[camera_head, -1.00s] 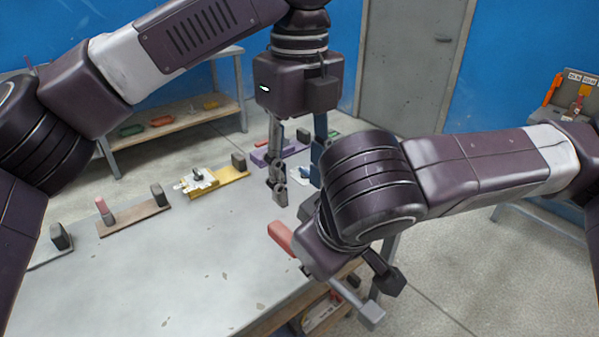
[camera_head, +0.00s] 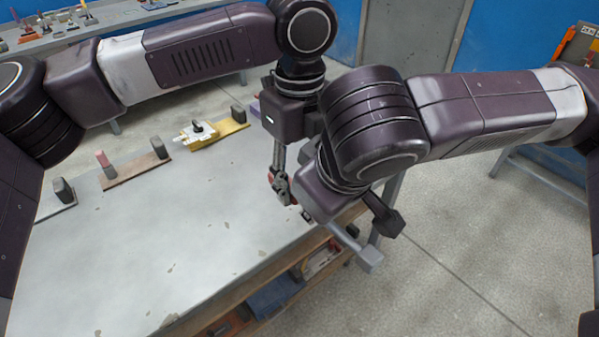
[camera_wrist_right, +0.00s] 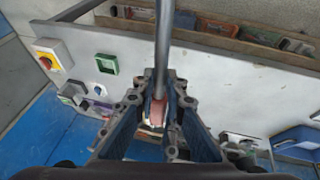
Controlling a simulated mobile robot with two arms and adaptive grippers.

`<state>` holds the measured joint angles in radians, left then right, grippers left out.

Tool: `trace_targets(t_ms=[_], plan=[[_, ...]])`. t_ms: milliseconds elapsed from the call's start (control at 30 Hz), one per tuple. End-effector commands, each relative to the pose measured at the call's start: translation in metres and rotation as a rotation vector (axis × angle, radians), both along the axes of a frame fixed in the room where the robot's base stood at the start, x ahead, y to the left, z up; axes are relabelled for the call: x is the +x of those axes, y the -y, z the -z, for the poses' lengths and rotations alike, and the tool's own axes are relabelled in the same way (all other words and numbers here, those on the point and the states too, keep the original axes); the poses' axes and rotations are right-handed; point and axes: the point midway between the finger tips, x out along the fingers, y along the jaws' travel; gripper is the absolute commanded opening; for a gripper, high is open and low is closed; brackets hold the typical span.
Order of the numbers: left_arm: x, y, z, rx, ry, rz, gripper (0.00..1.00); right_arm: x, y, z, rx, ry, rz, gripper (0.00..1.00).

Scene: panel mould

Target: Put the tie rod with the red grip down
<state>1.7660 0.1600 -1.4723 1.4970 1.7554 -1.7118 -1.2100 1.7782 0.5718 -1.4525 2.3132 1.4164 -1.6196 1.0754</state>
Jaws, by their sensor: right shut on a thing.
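The tie rod (camera_wrist_right: 163,45) runs as a grey bar down the middle of the right wrist view to its red grip (camera_wrist_right: 158,112). My right gripper (camera_wrist_right: 157,100) is shut on the tie rod at the red grip. In the head view my right wrist hides most of this hold. A small dark red patch (camera_head: 268,178) shows there beside the finger of my left gripper (camera_head: 280,187). My left gripper points down over the bench, close to my right wrist. Only one of its fingers shows clearly, so its opening is unclear.
The grey bench (camera_head: 170,235) has a wide clear top. Along its far side stand a brown board (camera_head: 136,170) with a pink peg and a yellow board (camera_head: 228,129) with a pale part. A shelf (camera_head: 270,280) with containers lies under the bench's right edge. Another table (camera_head: 130,15) stands behind.

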Motion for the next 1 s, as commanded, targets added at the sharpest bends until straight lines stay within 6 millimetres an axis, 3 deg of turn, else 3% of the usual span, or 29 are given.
trace_targets(t_ms=[133,500,567,600,767,1000], plan=[[0.0001,-0.0001,-0.0001,0.000,0.000,0.000,0.38,0.0003,-0.0001,-0.0005,0.001,0.001,0.000,0.00],[0.0008,0.0015,-0.0007,-0.005,0.003,0.000,0.00,-0.0010,-0.0023,-0.0005,0.004,0.000,-0.008,0.00],[0.0010,0.0019,-0.0009,-0.006,0.004,0.000,0.00,-0.0015,-0.0027,-0.0005,0.005,-0.001,-0.009,0.00],[0.0010,0.0022,-0.0013,-0.007,0.004,-0.001,0.00,-0.0016,-0.0030,-0.0006,0.006,0.000,-0.010,0.15],[0.0007,0.0023,-0.0014,-0.007,0.003,0.000,0.00,-0.0013,-0.0027,-0.0006,0.005,-0.001,-0.008,0.32],[0.0003,0.0011,-0.0010,-0.003,0.002,0.000,0.00,-0.0006,-0.0012,-0.0006,0.002,0.000,-0.003,0.32]])
